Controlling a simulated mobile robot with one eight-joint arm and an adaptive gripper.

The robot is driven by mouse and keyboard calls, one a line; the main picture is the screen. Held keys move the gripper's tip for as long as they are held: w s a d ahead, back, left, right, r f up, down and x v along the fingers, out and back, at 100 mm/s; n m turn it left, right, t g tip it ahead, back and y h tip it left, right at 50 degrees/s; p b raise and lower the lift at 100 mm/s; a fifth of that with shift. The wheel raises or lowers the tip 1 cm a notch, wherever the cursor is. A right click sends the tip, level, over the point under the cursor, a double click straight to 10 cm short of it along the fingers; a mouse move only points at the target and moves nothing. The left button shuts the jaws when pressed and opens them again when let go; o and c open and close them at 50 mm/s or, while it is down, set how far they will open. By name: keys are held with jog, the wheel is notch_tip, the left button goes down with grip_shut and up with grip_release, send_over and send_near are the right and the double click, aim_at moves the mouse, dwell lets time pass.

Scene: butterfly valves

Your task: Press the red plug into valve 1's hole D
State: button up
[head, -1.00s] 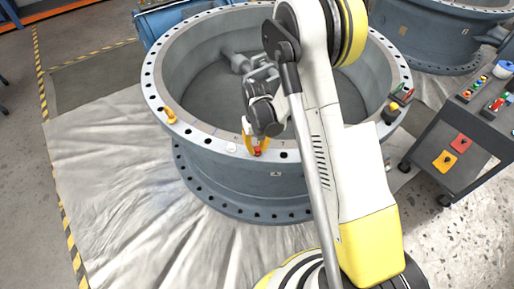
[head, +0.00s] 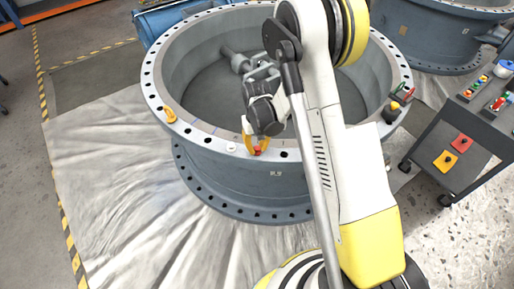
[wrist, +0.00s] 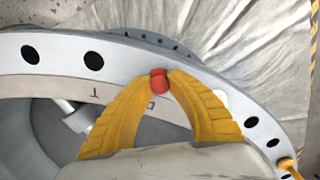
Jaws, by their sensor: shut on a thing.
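The red plug (wrist: 159,81) is between the two yellow fingertips of my gripper (wrist: 160,76), which is shut on it. In the head view the red plug (head: 258,150) is at the near rim of the big grey-blue valve (head: 235,176), with my gripper (head: 256,144) above it. The plug is over or at the pale flange ring (wrist: 60,58). The fingers and plug hide the spot beneath, so I cannot tell whether it is in a hole. Faint letters are marked on the ring; I cannot read a D.
A white plug (head: 231,147) sits in the ring beside my gripper. An orange-yellow piece (head: 170,116) and a black-and-yellow piece (head: 391,113) are on the rim. A cart (head: 462,135) with coloured parts stands at the right. A second valve (head: 430,38) stands behind.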

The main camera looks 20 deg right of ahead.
jog(key=shift+f, duration=0.2)
jog(key=shift+f+b, duration=0.25)
jog(key=shift+b, duration=0.2)
jog(key=o, duration=1.5)
jog(key=shift+c, duration=0.2)
jog(key=shift+r, duration=0.1)
jog(key=shift+r+p, duration=1.65)
jog(key=shift+r, duration=1.25)
